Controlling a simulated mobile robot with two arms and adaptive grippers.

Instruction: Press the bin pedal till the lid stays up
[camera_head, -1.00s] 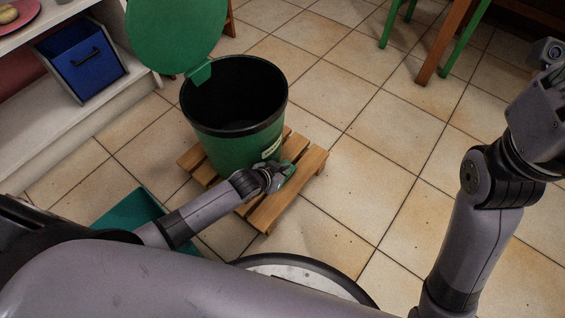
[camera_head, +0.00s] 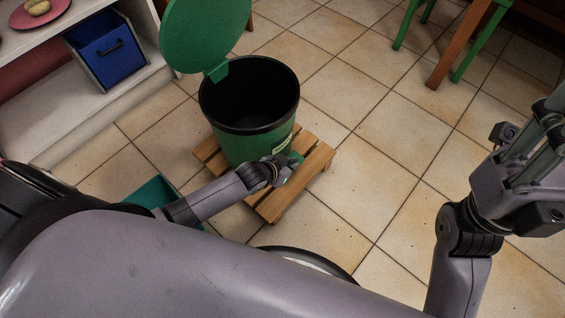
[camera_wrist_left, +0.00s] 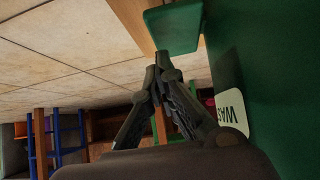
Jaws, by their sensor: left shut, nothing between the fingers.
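The green bin (camera_head: 232,142) has a black rim and stands on a slatted wooden platform. Its round green lid (camera_head: 203,32) is raised at the back, and the inside looks dark. The green pedal (camera_head: 297,158) sticks out low at the bin's front; it also shows in the left wrist view (camera_wrist_left: 174,28). My left gripper (camera_head: 285,167) is shut and empty, low beside the pedal. In the left wrist view its fingertips (camera_wrist_left: 157,62) meet just by the pedal's edge; I cannot tell if they touch it. My right gripper (camera_head: 545,115) is raised at the right, partly cut off.
The wooden platform (camera_head: 272,205) rests on a tiled floor. A teal container (camera_head: 153,192) is partly hidden behind my left arm. A white shelf with a blue box (camera_head: 107,50) stands at the left. Table and chair legs (camera_head: 460,45) are at the top right. Floor right of the bin is clear.

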